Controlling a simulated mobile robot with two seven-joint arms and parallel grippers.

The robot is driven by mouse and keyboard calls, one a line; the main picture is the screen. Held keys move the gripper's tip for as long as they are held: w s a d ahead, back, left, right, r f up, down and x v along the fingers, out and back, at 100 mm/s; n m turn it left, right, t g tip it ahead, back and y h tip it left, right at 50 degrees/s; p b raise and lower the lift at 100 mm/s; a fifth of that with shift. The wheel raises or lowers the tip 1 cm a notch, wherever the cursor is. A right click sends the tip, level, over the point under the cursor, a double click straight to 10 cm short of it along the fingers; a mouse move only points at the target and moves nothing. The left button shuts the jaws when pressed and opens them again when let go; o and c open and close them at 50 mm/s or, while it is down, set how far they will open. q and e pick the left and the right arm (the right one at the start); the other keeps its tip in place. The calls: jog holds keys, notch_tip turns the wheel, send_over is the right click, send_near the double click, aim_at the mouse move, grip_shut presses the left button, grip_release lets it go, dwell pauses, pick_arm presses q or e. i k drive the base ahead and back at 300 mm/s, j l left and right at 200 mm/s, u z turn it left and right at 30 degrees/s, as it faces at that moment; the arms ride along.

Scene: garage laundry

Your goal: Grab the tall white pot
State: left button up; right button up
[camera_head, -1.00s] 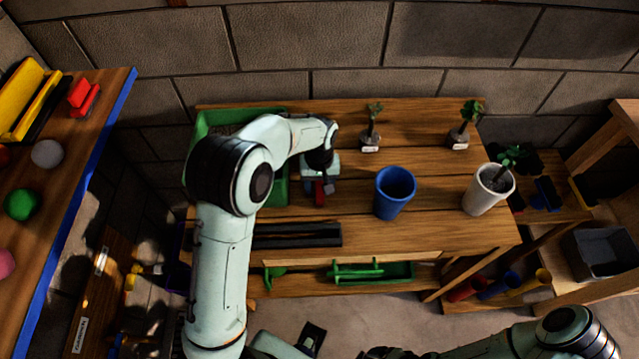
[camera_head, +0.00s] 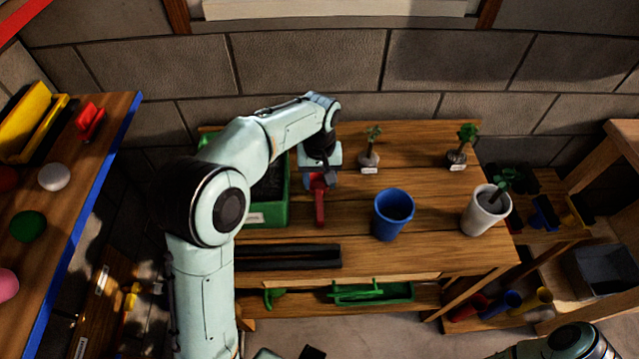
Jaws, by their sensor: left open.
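The tall white pot (camera_head: 478,217) stands upright near the right end of the wooden table, with a green plant in it. My left gripper (camera_head: 319,205) is over the table's left half, beside the green tray, pointing down. It is open, though the gap between its fingers is hard to make out. It is well to the left of the white pot, with the blue pot (camera_head: 393,216) between them. My right gripper is not in view; only part of my right arm shows at the bottom right.
The wooden table (camera_head: 432,250) also holds a green tray (camera_head: 268,218), two small labelled plants (camera_head: 370,158) (camera_head: 458,157) at the back and a black tray (camera_head: 288,257) in front. A shelf with coloured balls (camera_head: 53,177) is at the left. Wooden shelving (camera_head: 600,170) stands at the right.

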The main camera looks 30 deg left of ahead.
aim_at(474, 221)
jog(key=k+l, duration=0.8)
jog(key=k, duration=0.05)
